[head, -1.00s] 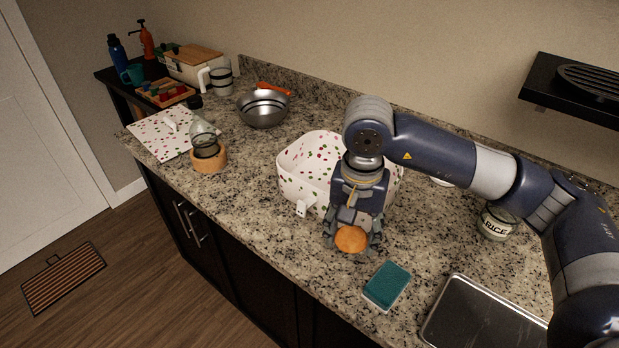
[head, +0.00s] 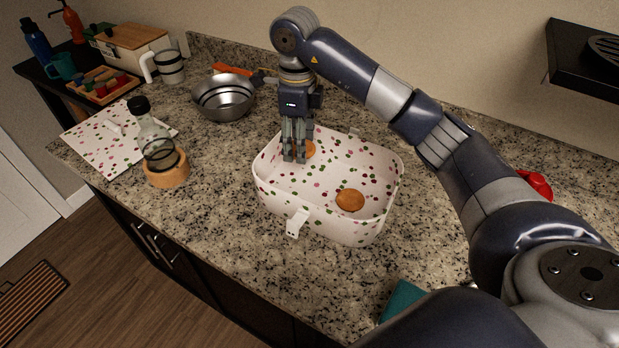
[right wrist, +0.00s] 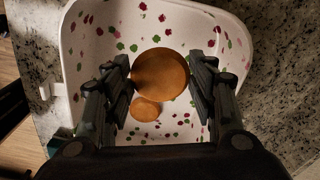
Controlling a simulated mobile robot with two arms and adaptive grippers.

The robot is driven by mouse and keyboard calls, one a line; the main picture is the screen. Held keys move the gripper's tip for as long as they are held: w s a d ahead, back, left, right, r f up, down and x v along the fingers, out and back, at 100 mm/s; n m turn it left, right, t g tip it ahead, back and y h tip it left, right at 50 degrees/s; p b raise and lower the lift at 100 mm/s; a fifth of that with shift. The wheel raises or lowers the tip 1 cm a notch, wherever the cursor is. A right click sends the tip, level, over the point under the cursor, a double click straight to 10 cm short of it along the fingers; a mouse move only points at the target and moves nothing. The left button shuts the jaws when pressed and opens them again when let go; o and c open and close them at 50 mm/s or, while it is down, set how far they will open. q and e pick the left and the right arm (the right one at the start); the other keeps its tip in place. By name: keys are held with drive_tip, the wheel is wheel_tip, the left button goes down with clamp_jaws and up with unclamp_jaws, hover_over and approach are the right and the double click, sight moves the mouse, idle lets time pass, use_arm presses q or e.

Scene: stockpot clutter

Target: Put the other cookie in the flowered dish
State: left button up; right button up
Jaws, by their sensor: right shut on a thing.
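The flowered dish (head: 270,195) is a white, deep, open box with pink and green spots on the counter. One round brown cookie (head: 350,200) lies on its floor, right of the middle. My right gripper (head: 295,155) points down at the dish's far left part, shut on the other cookie (head: 310,149), which its fingers partly hide. In the right wrist view this held cookie (right wrist: 160,75) is between the fingers (right wrist: 161,68), with the lying cookie (right wrist: 145,110) showing smaller behind it. I cannot tell whether the held cookie touches the dish. My left gripper is out of view.
A spotted flat lid or board (head: 105,145), a bottle in a wooden ring (head: 167,170) and a metal bowl (head: 223,98) stand to the left. A teal sponge (head: 402,298) lies near the front edge.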

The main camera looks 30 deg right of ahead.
sight(303, 183)
drive_tip(key=shift+f, duration=0.45)
drive_tip(key=shift+s+f, duration=0.45)
drive_tip(key=f, duration=0.2)
drive_tip(key=f+p, duration=0.1)
drive_tip(key=f, duration=0.1)
drive_tip(key=shift+s, duration=0.2)
wheel_tip(303, 183, down, 3)
drive_tip(key=shift+d+f+p, duration=0.1)
drive_tip(key=shift+f+p, duration=0.1)
drive_tip(key=shift+p, duration=0.5)
drive_tip(key=shift+f, duration=0.15)
drive_tip(key=o, duration=0.6)
drive_tip(key=shift+c, duration=0.2)
drive_tip(key=o, duration=0.3)
drive_tip(key=shift+o, duration=0.2)
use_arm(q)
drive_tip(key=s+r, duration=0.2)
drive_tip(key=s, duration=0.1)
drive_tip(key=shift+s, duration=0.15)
